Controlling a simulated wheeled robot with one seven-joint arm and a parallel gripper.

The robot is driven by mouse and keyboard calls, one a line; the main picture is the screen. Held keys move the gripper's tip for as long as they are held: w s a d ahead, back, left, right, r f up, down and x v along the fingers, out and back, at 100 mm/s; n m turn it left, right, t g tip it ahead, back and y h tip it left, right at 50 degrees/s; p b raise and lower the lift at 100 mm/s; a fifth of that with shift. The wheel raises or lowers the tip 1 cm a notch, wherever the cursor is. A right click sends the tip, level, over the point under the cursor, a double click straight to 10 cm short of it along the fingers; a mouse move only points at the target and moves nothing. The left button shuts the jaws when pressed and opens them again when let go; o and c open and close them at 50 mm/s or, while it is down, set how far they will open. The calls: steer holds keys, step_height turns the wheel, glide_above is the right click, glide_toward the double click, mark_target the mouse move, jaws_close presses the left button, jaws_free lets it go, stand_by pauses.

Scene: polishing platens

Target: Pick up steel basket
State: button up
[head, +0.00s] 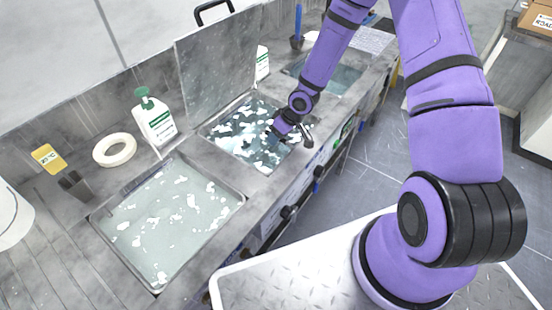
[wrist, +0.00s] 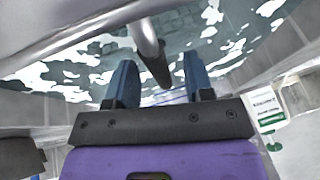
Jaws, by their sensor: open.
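My gripper (head: 281,131) is over the right side of the middle tank, low near its front edge. In the wrist view its two blue fingers (wrist: 160,80) stand apart with nothing clamped. A steel bar with a dark end (wrist: 152,52) shows between and just beyond the fingers; whether they touch it is unclear. A curved metal handle (head: 308,136) shows beside my gripper in the head view. The steel basket itself is hard to make out; a dark shape under white foam in the middle tank (head: 212,143) may be it. My arm hides part of this tank.
A foamy tank (head: 101,214) lies to the left and another tank (head: 346,78) to the right. A raised lid (head: 215,65) stands behind the middle tank. A white bottle (head: 156,124) and a white ring (head: 101,153) stand on the counter. Valves line the front.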

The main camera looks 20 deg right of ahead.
steer(key=shift+w+a+f, duration=0.1)
steer(key=shift+a+f, duration=0.05)
steer(key=shift+f, duration=0.35)
steer(key=shift+f, duration=0.25)
stand_by(0.3)
steer(key=shift+c, duration=0.5)
jaws_close()
